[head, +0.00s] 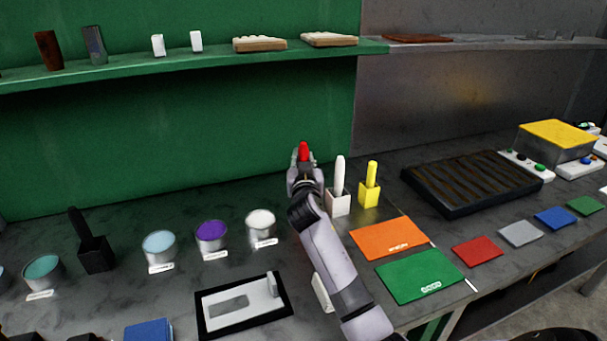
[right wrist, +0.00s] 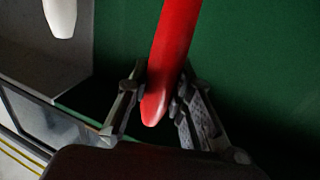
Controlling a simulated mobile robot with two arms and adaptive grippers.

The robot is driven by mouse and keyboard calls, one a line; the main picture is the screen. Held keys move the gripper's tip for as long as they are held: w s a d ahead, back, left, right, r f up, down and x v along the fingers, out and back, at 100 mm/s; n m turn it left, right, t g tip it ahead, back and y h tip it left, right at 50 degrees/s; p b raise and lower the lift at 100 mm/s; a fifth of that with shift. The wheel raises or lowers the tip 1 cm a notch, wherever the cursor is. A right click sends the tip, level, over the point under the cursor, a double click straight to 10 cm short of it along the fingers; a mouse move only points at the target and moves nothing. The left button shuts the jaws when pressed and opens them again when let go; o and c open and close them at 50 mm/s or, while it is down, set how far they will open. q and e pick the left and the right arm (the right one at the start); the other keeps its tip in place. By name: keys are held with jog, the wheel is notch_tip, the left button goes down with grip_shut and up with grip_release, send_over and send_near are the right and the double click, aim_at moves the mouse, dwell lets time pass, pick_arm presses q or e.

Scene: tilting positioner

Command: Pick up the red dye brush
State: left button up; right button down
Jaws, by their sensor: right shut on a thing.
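The red dye brush (head: 304,150) shows in the head view as a red tip between the fingers of my right gripper (head: 301,160). In the right wrist view the red brush (right wrist: 172,60) runs up from between the two fingers of my right gripper (right wrist: 158,105), which is shut on it. Its lower part and any holder under it are hidden behind my arm in the head view. My left gripper is not in view.
Right beside the gripper stand a white brush (head: 340,175) in a white holder and a yellow brush (head: 371,175) in a yellow holder. Dye cups, including a purple one (head: 211,235), stand to the left. A green shelf (head: 190,62) runs above.

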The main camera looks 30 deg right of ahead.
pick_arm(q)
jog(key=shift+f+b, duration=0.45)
pick_arm(e)
notch_tip(320, 180, up, 14)
jog(key=shift+f, duration=0.2)
dwell(1.8)
